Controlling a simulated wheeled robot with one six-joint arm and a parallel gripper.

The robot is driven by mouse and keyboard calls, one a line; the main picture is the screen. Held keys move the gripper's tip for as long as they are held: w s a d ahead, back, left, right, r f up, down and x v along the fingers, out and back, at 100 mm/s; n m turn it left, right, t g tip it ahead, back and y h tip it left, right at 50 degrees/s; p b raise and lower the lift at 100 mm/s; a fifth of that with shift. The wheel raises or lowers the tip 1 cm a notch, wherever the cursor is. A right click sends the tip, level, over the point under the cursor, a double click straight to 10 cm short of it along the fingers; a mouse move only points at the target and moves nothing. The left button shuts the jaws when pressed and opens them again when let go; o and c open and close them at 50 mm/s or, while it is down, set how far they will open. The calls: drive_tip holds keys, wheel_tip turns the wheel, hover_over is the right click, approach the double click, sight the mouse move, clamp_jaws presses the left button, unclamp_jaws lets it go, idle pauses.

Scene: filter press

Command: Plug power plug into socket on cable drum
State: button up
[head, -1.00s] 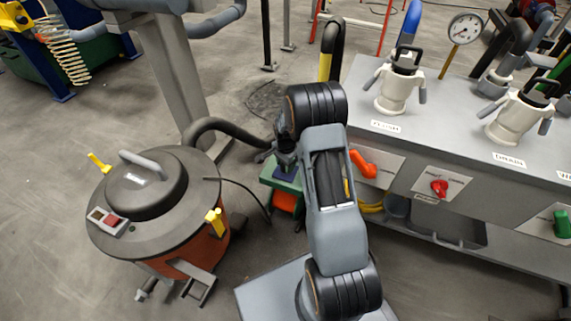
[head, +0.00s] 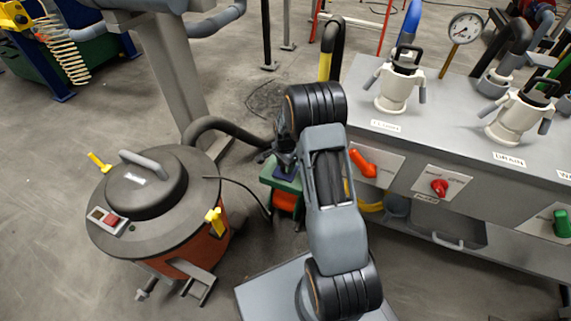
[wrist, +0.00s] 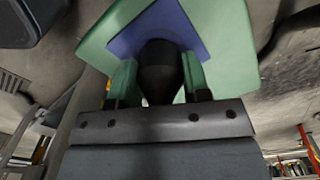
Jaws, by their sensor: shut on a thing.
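The cable drum (head: 286,200) stands on the floor behind my arm, with a green frame, an orange lower part and a dark blue panel on top. In the wrist view, the blue panel (wrist: 203,18) lies on the green frame (wrist: 238,55) straight ahead of my gripper (wrist: 159,75). My gripper is shut on the black power plug (wrist: 160,68), whose far end overlaps the blue panel. The socket opening is hidden behind the plug. I cannot tell how far the plug sits in it. In the head view, my gripper (head: 285,158) is just above the drum; the plug is not distinguishable there.
An orange vacuum (head: 150,205) with a dark lid stands to the left. Its thin black cable (head: 243,186) runs towards the drum, and a thick hose curves behind. A grey bench (head: 440,150) with valves and coloured handles stands close on the right.

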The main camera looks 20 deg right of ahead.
drive_tip(key=shift+f, duration=0.45)
drive_tip(key=o, duration=0.9)
drive_tip(key=shift+o, duration=0.2)
wheel_tip(320, 180, up, 14)
drive_tip(key=p, duration=0.4)
drive_tip(key=shift+p, duration=0.35)
drive_tip(key=s+a+r+n+t+p, duration=0.1)
drive_tip(key=s+a+r+n+p, duration=0.15)
drive_tip(key=r+p, duration=0.55)
drive_tip(key=s+a+r+n+p, duration=0.2)
drive_tip(key=s+r+p, duration=0.15)
drive_tip(key=r, duration=0.75)
drive_tip(key=s+a+r+n+t+p, duration=0.1)
drive_tip(key=s+a+r+n+p, duration=0.3)
drive_tip(key=r, duration=0.6)
drive_tip(key=s+a+r+n+p, duration=0.1)
drive_tip(key=s+r+n+p, duration=0.2)
drive_tip(key=s+r+p, duration=0.3)
drive_tip(key=s+a+r+n+t+p, duration=0.1)
drive_tip(key=s+r+n+p, duration=0.2)
drive_tip(key=s+r+p, duration=0.3)
wheel_tip(320, 180, up, 5)
drive_tip(key=shift+a+f+t+p, duration=0.15)
drive_tip(key=shift+t+p, duration=0.15)
drive_tip(key=shift+p, duration=0.8)
